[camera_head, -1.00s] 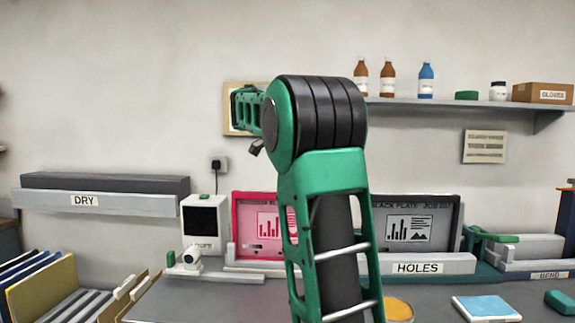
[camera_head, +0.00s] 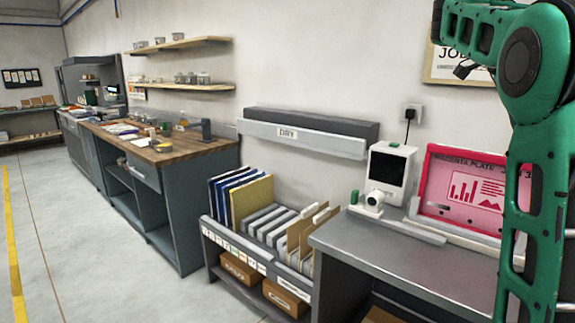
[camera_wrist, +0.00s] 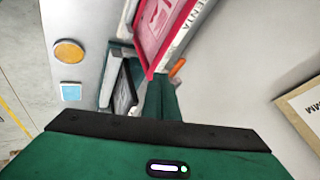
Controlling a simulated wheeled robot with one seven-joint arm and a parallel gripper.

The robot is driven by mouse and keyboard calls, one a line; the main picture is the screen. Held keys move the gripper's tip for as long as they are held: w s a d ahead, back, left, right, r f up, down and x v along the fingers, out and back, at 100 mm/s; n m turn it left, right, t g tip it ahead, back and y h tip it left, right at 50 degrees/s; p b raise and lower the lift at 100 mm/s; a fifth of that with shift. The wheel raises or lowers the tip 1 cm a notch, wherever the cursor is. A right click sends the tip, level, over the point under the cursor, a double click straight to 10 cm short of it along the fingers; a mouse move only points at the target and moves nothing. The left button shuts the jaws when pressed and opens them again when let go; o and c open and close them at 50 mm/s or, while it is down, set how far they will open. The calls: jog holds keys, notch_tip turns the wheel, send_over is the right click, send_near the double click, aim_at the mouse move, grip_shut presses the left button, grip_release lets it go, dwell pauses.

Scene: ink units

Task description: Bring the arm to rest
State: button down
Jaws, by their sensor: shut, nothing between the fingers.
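My arm stands at the right edge of the head view, its green upper link upright and a dark round joint at the top. From there a green link runs up and left, out of the top of the picture. My gripper (camera_wrist: 160,128) shows along the bottom of the wrist view as a green body with a black front edge. It is shut, with nothing held, and is clear of the bench and wall.
A pink plate (camera_head: 462,190) and a white device (camera_head: 390,168) stand on the grey bench (camera_head: 400,255) beside my arm. A file rack (camera_head: 255,250), a DRY shelf (camera_head: 300,138) and a wooden-topped bench (camera_head: 160,148) lie to the left. Grey floor (camera_head: 100,255) is open there.

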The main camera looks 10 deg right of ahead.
jog(key=s+a+f+n+y, duration=0.3)
jog(key=s+a+f+n, duration=0.6)
jog(key=f, duration=0.7)
jog(key=s+a+f+n+y, duration=0.4)
jog(key=s+a+f+n, duration=0.6)
jog(key=s+a+f, duration=0.5)
jog(key=shift+s+a+f+g, duration=0.4)
jog(key=shift+a+f, duration=0.15)
jog(key=shift+f, duration=0.4)
